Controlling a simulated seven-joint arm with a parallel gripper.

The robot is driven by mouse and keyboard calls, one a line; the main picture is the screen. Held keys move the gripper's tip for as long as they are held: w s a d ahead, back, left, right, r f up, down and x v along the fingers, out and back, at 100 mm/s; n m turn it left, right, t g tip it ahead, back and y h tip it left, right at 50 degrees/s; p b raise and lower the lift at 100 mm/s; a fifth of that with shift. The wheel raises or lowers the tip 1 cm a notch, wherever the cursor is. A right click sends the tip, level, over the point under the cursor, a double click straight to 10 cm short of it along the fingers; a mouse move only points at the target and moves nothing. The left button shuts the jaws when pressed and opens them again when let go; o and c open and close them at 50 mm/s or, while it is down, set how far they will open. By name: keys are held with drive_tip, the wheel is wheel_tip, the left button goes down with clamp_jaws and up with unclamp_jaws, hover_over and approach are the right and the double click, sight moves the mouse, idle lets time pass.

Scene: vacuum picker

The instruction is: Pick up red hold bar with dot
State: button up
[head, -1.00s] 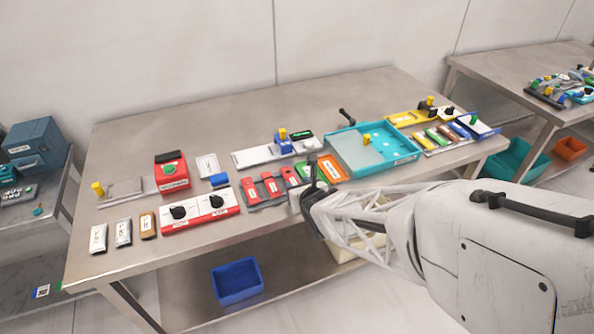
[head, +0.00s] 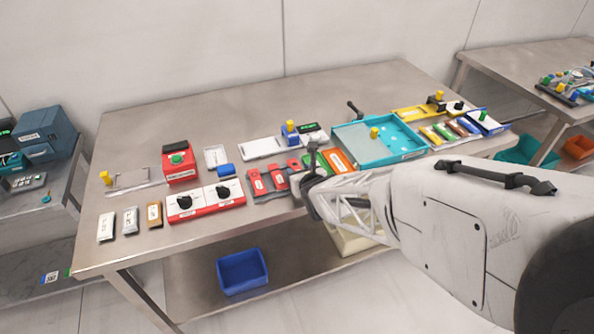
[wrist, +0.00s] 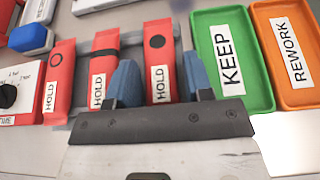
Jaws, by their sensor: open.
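Three red HOLD bars stand side by side in a grey rack on the table. In the wrist view, the right bar (wrist: 160,60) has a black dot near its far end. The middle bar (wrist: 104,65) has a black stripe. In the head view the rack's bars (head: 256,183) are partly hidden by my wrist.
A green KEEP tray (wrist: 228,60) and an orange REWORK tray (wrist: 287,55) lie close to the right. A red-and-white knob panel (head: 205,200) is on the left. A teal tray (head: 400,156) stands further right. The back of the table is clear.

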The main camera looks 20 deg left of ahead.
drive_tip(key=shift+c, duration=0.3)
drive_tip(key=c, duration=0.6)
drive_tip(key=shift+r, duration=0.15)
drive_tip(key=shift+r, duration=1.4)
drive_tip(key=shift+s+d+r, duration=0.15)
drive_tip(key=shift+s+r, duration=0.05)
drive_tip(key=shift+r, duration=0.1)
drive_tip(key=s+d, duration=0.3)
drive_tip(key=s, duration=0.1)
drive_tip(key=s+d+r, duration=0.1)
drive_tip(key=s+d, duration=0.2)
drive_tip(key=s, duration=0.1)
drive_tip(key=s+d, duration=0.3)
drive_tip(key=s, duration=0.1)
drive_tip(key=shift+s+d+r, duration=0.1)
drive_tip(key=shift+d+r, duration=0.05)
drive_tip(key=shift+d, duration=0.15)
